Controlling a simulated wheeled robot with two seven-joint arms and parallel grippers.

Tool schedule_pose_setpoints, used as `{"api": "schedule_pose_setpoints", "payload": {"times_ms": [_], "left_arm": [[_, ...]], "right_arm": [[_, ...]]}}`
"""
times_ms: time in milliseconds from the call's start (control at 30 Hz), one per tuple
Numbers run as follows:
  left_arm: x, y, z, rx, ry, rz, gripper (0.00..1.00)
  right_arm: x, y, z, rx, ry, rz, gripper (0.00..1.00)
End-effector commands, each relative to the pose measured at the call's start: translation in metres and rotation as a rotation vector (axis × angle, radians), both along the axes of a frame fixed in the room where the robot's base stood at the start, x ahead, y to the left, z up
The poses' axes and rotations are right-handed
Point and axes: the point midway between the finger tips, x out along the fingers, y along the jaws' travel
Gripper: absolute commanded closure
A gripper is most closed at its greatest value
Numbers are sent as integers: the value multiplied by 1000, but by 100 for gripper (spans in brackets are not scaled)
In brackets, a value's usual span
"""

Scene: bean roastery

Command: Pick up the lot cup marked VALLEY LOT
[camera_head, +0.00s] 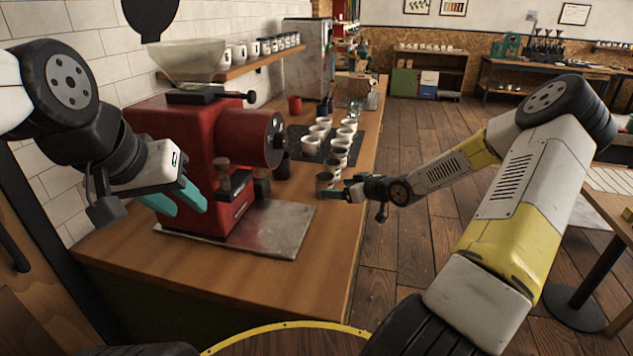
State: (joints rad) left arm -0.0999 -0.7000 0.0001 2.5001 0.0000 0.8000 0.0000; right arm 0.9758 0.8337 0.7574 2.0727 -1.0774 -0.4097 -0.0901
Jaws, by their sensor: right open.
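Several lot cups stand on the counter right of the red roaster; their markings are too small to read, so I cannot tell which is VALLEY LOT. A grey metallic cup (324,179) is nearest, with a dark-filled cup (339,157) behind it. White cups (311,146) stand in rows farther back. My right gripper (326,191) is open, its teal fingers low at the near cups; whether they surround or touch one is unclear. My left gripper (188,209) is open and empty, in front of the roaster, with a gap between its teal fingers.
The red roaster (185,137) stands on a metal plate (283,226) on the wooden counter (263,277). A red mug (294,104) stands farther back. A wall shelf (250,66) holds more cups. The counter front is clear.

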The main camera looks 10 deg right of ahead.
Motion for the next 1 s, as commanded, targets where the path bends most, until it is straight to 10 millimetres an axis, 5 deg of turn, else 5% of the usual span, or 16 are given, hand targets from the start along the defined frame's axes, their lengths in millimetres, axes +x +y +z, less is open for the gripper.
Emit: {"api": "schedule_pose_setpoints", "payload": {"times_ms": [633, 967, 1000], "left_arm": [[0, 0, 0, 0, 0, 0, 64], [0, 0, 0, 0, 0, 0, 64], [0, 0, 0, 0, 0, 0, 64]], "right_arm": [[57, 32, -29, 27, -24, 0, 20], [63, 35, -32, 26, -24, -1, 20], [63, 35, -32, 26, -24, -1, 26]]}}
